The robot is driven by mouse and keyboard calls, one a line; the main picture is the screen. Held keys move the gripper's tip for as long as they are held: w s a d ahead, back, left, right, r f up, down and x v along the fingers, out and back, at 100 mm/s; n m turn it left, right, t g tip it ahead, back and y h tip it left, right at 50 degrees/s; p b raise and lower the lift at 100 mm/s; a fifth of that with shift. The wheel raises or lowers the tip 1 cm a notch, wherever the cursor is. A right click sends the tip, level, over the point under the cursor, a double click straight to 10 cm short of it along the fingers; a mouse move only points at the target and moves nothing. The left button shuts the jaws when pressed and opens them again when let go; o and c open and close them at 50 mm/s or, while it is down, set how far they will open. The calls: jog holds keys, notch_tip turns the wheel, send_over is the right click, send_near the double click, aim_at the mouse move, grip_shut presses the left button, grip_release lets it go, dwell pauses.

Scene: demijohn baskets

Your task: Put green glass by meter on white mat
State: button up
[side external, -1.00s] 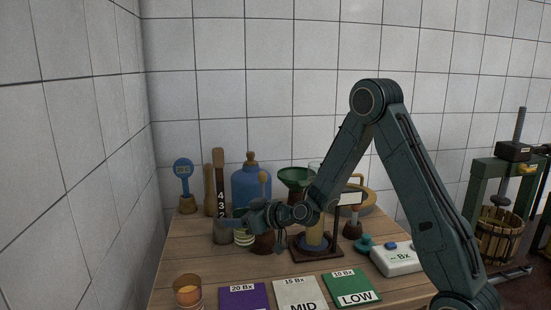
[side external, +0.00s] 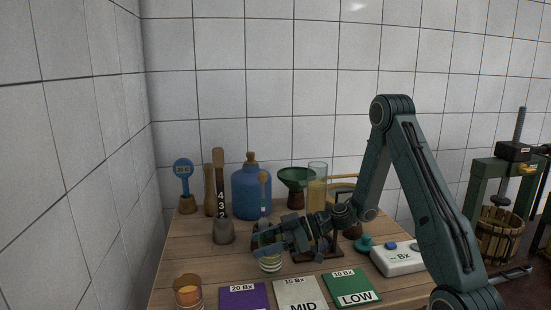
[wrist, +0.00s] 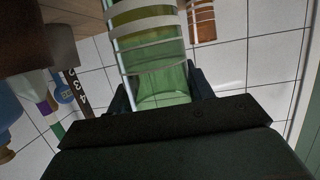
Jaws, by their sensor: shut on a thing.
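My gripper (side external: 268,240) is shut on a green glass (side external: 270,262) with pale bands, near the front middle of the table. In the wrist view the green glass (wrist: 165,85) sits between the fingers; in the side view my gripper hides its upper part. The white mat (side external: 291,287), marked 15 Bx and MID, lies at the front, just right of and nearer than the glass. The meter (side external: 400,262) is a white box marked Bx, to the right. I cannot tell whether the glass touches the table.
A purple mat (side external: 243,298) and a green mat (side external: 352,290) flank the white mat. An amber glass (side external: 188,291) stands front left. Behind are a blue demijohn (side external: 252,190), a green funnel (side external: 293,175), a tall cylinder (side external: 317,190) and a numbered stick (side external: 220,190).

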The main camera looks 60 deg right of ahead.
jog(key=s+r+n+g+y, duration=0.4)
jog(key=s+n+g, duration=0.1)
jog(key=s, duration=0.4)
jog(key=shift+a+r+g, duration=0.3)
jog(key=shift+a+r, duration=0.05)
jog(key=shift+s+f, duration=0.1)
jog(key=shift+f, duration=2.15)
jog(key=shift+f, duration=1.8)
jog(key=o, duration=1.1)
jog(key=shift+f, duration=0.1)
jog(key=shift+o, duration=0.2)
